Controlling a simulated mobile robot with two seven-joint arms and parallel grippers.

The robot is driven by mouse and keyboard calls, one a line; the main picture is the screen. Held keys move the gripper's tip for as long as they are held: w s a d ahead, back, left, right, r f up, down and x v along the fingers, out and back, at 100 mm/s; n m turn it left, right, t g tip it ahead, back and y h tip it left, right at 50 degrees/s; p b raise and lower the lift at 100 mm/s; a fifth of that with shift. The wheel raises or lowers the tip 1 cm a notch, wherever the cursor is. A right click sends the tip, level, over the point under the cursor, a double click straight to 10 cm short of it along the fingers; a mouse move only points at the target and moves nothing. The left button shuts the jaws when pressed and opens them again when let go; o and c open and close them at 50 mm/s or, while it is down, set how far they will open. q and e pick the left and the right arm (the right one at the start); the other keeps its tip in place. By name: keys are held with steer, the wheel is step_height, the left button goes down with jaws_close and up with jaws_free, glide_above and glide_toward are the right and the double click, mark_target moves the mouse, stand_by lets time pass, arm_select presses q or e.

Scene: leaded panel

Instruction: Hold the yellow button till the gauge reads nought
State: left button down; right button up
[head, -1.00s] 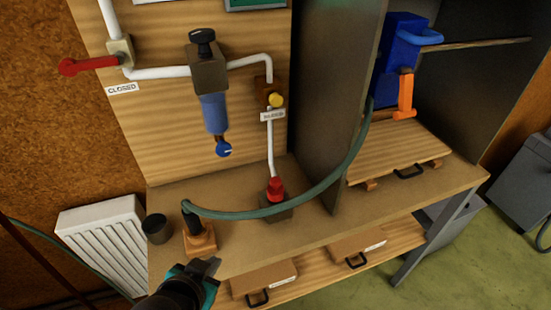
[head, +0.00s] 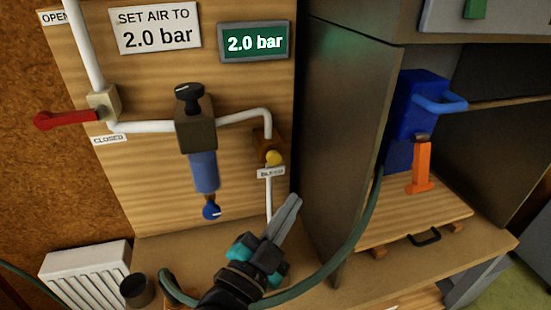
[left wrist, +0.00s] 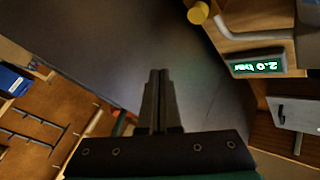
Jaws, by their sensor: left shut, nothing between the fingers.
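The yellow button (head: 274,158) sits on a small brown block on the wooden panel, above a label that seems to read "BLEED". The gauge (head: 253,42) is a green display reading 2.0 bar. In the left wrist view the button (left wrist: 198,13) is at the top and the gauge (left wrist: 257,64) is at the right, upside down. My left gripper (head: 294,203) is shut and empty, below and a little right of the button in the head view, apart from it. It also shows in the left wrist view (left wrist: 159,76). My right gripper is not in view.
A red lever (head: 66,119) points left near the CLOSED label. A regulator with a black knob (head: 188,97) and blue bowl (head: 203,172) is left of the button. A green hose (head: 345,255) curves across the bench. A dark partition (head: 345,130) stands right of the panel.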

arm_select(q)
steer(key=b, duration=0.2)
glide_toward(280, 159)
steer(key=w+d, duration=0.4)
steer(key=shift+a+r, duration=0.2)
steer(key=shift+r, duration=0.2)
stand_by(0.5)
steer(key=shift+w, duration=0.15)
stand_by(1.0)
steer(key=shift+w+a+p, duration=0.1)
steer(key=shift+w+p, duration=0.2)
steer(key=shift+w+a, duration=0.2)
steer(key=shift+w, duration=0.3)
stand_by(2.8)
